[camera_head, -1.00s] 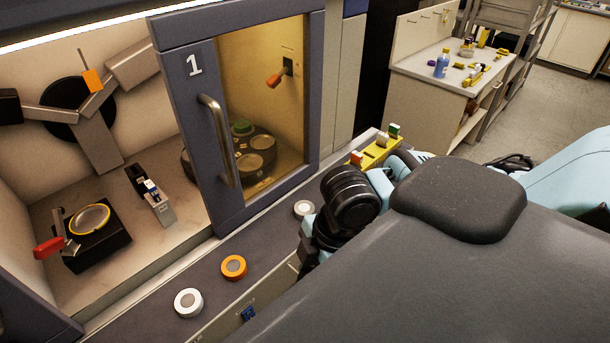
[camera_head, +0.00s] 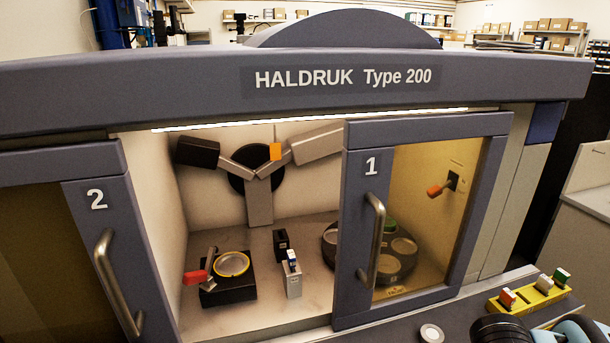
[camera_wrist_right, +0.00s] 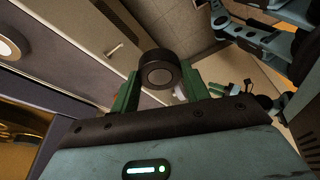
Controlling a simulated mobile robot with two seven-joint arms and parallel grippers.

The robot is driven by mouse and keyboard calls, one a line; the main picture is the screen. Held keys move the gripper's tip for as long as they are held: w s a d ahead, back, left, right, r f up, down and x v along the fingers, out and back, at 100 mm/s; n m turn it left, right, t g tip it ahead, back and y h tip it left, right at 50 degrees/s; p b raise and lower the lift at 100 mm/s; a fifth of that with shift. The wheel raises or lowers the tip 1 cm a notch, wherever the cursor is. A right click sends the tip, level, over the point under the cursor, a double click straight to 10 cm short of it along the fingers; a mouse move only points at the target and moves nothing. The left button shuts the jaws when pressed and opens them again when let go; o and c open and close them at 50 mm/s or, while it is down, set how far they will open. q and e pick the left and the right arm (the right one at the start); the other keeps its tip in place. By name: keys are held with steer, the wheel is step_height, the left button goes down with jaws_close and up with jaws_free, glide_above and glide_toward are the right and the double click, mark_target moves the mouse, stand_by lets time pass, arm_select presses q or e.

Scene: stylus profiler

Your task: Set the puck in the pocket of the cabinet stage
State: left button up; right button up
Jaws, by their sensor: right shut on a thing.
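My right gripper (camera_wrist_right: 160,85) is shut on a dark round puck (camera_wrist_right: 159,72) with a grey disc in its face, seen between the green fingers in the wrist view. In the head view only part of my right arm shows at the bottom right; its gripper and the puck are out of sight. The cabinet stage (camera_head: 228,292) is a black block at the left of the open cabinet bay. A yellow ring (camera_head: 232,264) surrounds its round pocket, which looks empty. A red-handled lever (camera_head: 196,277) stands at the stage's left side. My left gripper is not in view.
Door 1 (camera_head: 354,230) covers the right part of the bay, with a round carousel (camera_head: 390,262) behind its glass. Door 2 (camera_head: 110,240) stands at the left. A small post (camera_head: 292,274) is right of the stage.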

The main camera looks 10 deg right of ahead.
steer(key=shift+w+m, duration=0.5)
steer(key=shift+m, duration=0.1)
steer(key=w+a+r+m+t+h, duration=0.2)
steer(key=w+r+m+h, duration=0.1)
steer(key=w+m, duration=0.7)
steer(key=shift+w+r+m, duration=0.3)
steer(key=shift+r+m, duration=0.3)
steer(key=shift+m, duration=1)
steer(key=shift+a, duration=0.1)
